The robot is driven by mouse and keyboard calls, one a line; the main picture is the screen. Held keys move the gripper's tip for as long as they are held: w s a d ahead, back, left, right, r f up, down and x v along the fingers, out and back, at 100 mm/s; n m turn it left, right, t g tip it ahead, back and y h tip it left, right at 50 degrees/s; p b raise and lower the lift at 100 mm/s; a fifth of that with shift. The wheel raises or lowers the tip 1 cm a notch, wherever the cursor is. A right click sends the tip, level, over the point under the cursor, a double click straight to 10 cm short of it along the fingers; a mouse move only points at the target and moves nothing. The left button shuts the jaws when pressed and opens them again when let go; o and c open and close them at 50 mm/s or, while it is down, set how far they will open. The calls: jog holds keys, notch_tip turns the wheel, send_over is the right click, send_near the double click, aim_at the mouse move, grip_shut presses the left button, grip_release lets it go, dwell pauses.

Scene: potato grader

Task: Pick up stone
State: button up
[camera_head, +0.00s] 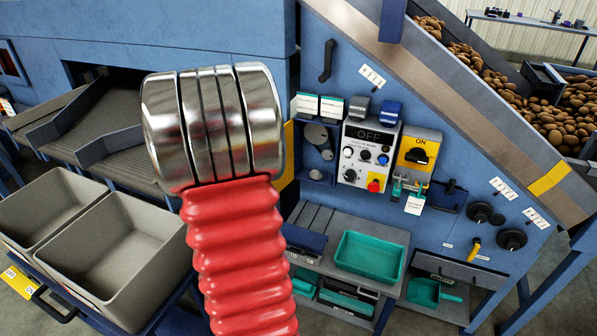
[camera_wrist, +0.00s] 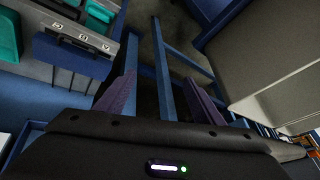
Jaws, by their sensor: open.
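No stone can be made out in either view. Several brown potatoes (camera_head: 560,120) lie in a heap and on a sloping conveyor (camera_head: 420,75) at the upper right of the head view. I cannot tell whether a stone is among them. My gripper (camera_wrist: 160,80) shows in the wrist view with its two purple fingers spread apart and nothing between them. Blue frame bars and dark floor show beyond the fingers. The fingers are not visible in the head view.
Two empty grey bins (camera_head: 125,255) stand at the lower left. A control panel (camera_head: 368,155) reading OFF is on the blue machine. A teal tray (camera_head: 370,257) rests on a bench below it. A teal scoop (camera_head: 424,292) lies right of the bench. A red ribbed sleeve blocks the centre left.

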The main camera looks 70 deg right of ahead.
jog(key=s+d+f+m+g+h, duration=0.1)
jog(key=s+d+f+m+h, duration=0.15)
jog(key=d, duration=0.35)
jog(key=s+d+f+m+h, duration=0.1)
jog(key=s+d+f, duration=0.1)
jog(key=s+d, duration=0.25)
jog(key=m+g+h, duration=0.2)
jog(key=g+h, duration=0.2)
jog(key=h, duration=0.2)
send_near(315, 175)
jog(key=v, duration=0.4)
jog(key=shift+f, duration=0.15)
jog(key=shift+d, duration=0.1)
jog(key=shift+x, duration=4.25)
jog(key=shift+x, duration=2.6)
